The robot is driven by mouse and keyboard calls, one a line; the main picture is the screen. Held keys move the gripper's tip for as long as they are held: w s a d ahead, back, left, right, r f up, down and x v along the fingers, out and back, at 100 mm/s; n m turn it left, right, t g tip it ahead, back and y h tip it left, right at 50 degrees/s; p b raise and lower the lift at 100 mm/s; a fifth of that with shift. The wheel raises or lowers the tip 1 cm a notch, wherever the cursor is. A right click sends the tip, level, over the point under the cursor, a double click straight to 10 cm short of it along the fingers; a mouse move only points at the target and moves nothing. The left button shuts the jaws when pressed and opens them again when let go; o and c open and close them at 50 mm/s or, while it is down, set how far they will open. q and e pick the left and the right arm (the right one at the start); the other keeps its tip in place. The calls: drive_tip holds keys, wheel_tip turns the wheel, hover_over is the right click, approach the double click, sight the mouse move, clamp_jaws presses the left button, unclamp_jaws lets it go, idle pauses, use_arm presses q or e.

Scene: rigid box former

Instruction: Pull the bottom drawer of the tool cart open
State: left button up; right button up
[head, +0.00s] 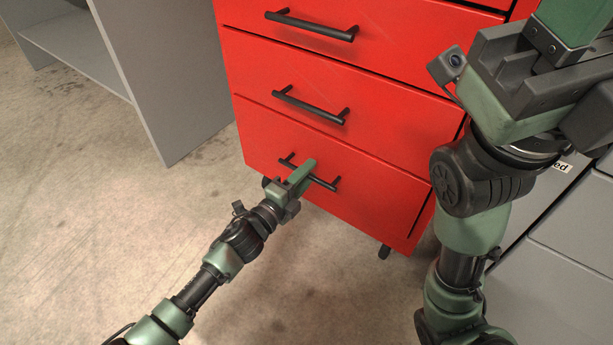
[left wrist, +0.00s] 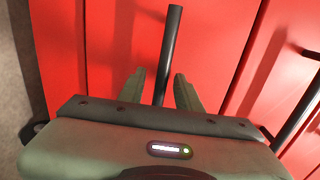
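The red tool cart (head: 400,120) has a stack of drawers with black bar handles. The bottom drawer (head: 360,205) sits flush with the cart front. Its handle (head: 325,184) also shows in the left wrist view (left wrist: 170,50). My left gripper (head: 302,172) is at this handle. In the left wrist view its two fingers (left wrist: 159,92) are apart, one on each side of the bar, with a visible gap to it. My right gripper (head: 565,35) is raised at the upper right, away from the bottom drawer, and its fingertips are cut off by the frame.
A grey shelf unit (head: 165,70) stands left of the cart. Grey drawers (head: 570,235) with a partly hidden label stand to the right. The concrete floor (head: 110,200) in front of the cart is clear apart from my arms. The upper drawers look shut.

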use_arm(q)
clamp_jaws()
idle(1.4)
